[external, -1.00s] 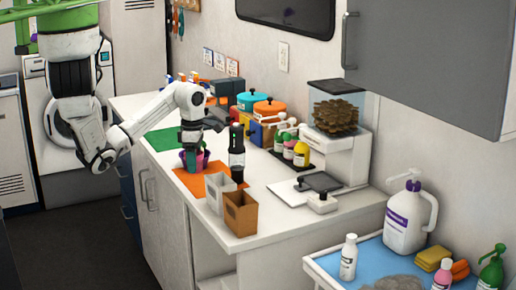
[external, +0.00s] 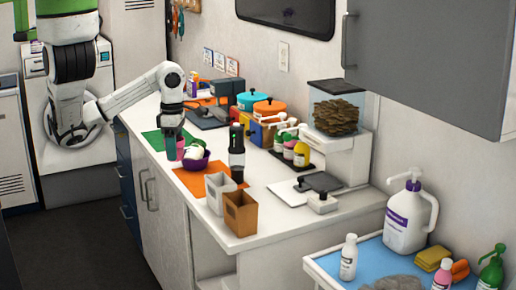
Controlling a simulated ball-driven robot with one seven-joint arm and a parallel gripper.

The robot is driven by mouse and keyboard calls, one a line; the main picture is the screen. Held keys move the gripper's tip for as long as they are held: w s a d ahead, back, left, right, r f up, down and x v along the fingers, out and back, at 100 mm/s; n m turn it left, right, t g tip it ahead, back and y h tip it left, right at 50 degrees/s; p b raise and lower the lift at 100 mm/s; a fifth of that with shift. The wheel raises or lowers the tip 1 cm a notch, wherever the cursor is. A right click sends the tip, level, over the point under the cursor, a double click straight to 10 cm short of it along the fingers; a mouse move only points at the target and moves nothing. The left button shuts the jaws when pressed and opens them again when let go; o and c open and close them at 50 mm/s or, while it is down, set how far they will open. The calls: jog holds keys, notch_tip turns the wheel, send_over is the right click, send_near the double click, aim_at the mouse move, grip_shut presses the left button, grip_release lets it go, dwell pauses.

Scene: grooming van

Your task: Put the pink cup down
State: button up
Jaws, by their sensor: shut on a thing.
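The pink cup (external: 173,152) is small in the external view, just under my gripper (external: 172,141). My gripper points down and is shut on the cup, near the front edge of the green mat (external: 153,139). The fingers hide part of the cup. I cannot tell whether its base touches the counter. A purple bowl (external: 198,163) stands just right of the cup on the orange mat (external: 187,179), with white and green things in or beside it.
A black bottle-shaped device (external: 237,155) stands right of the bowl. Grey and brown bins (external: 240,215) are at the counter's front. The counter's front edge is close to the cup.

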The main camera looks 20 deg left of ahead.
jog(key=shift+r, duration=0.95)
jog(key=shift+w+d+b, duration=0.15)
jog(key=shift+d+b, duration=0.1)
jog(key=shift+b, duration=0.1)
jog(key=w+d+m+b, duration=0.2)
jog(key=d+m+b, duration=0.45)
jog(key=d, duration=0.65)
jog(key=w+d+m+b, duration=0.2)
jog(key=d+m+b, duration=0.2)
jog(key=d+m, duration=0.7)
jog(key=shift+n, duration=0.65)
jog(key=f, duration=0.8)
jog(key=d+f, duration=0.1)
jog(key=f, duration=0.4)
jog(key=shift+s, duration=0.1)
jog(key=shift+f+p, duration=0.4)
jog(key=shift+f, duration=1.75)
jog(key=shift+f, duration=0.1)
jog(key=o, duration=1)
jog(key=shift+o, duration=0.2)
